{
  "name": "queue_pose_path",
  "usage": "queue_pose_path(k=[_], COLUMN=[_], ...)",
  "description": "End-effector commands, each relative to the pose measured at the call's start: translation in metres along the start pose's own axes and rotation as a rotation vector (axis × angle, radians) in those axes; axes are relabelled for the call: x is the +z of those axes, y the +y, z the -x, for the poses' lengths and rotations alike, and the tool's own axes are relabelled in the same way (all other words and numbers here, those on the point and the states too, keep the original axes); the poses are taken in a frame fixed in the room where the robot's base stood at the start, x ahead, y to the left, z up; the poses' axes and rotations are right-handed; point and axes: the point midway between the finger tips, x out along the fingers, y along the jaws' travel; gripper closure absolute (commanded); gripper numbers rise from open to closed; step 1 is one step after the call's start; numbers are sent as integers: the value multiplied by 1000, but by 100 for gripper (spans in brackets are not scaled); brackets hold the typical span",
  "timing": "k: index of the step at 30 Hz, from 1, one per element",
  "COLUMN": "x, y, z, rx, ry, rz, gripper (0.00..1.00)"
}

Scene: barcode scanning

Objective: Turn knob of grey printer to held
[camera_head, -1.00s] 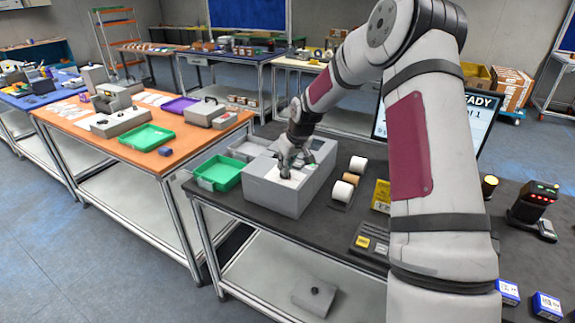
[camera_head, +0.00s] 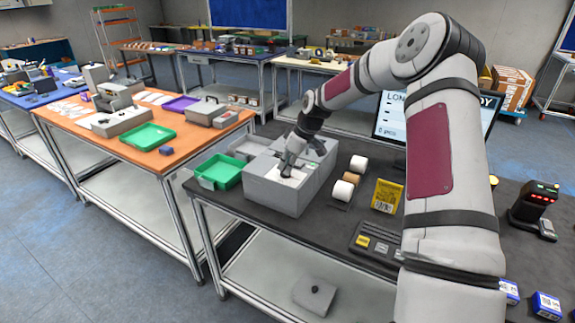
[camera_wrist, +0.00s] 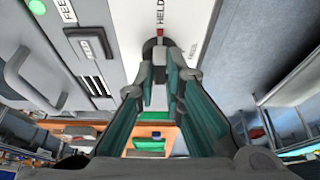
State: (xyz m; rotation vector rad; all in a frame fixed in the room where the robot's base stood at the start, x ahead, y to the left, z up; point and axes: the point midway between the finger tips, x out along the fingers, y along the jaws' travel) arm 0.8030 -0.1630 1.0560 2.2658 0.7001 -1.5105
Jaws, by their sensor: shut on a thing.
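The grey printer (camera_head: 290,197) is a box on the dark bench. My gripper (camera_head: 287,171) reaches down to the white panel on its top, the wrist tilted to the right. In the wrist view, my gripper's (camera_wrist: 158,72) green-sided fingers are shut on the dark knob (camera_wrist: 149,46) and hide much of it. A small red mark (camera_wrist: 160,33) shows at the knob, lined up with the word HELD (camera_wrist: 160,12) on the white panel.
A green tray (camera_head: 218,172) and a grey tray (camera_head: 249,147) stand left of the printer. A scanner (camera_head: 535,205) stands at the far right.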

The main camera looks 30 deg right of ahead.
Motion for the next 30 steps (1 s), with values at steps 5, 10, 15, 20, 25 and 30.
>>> queue_pose_path(k=[5,10,15,20,25,30], x=[3,3,3,2,1,1], y=[-2,-2,-2,-1,0,1], z=[-4,-4,-4,-2,4,30], rx=[-6,-6,-6,-3,-1,2], ry=[-6,-6,-6,-5,-2,-2], rz=[2,2,1,0,0,-1], gripper=[100,76,70,70,70,70])
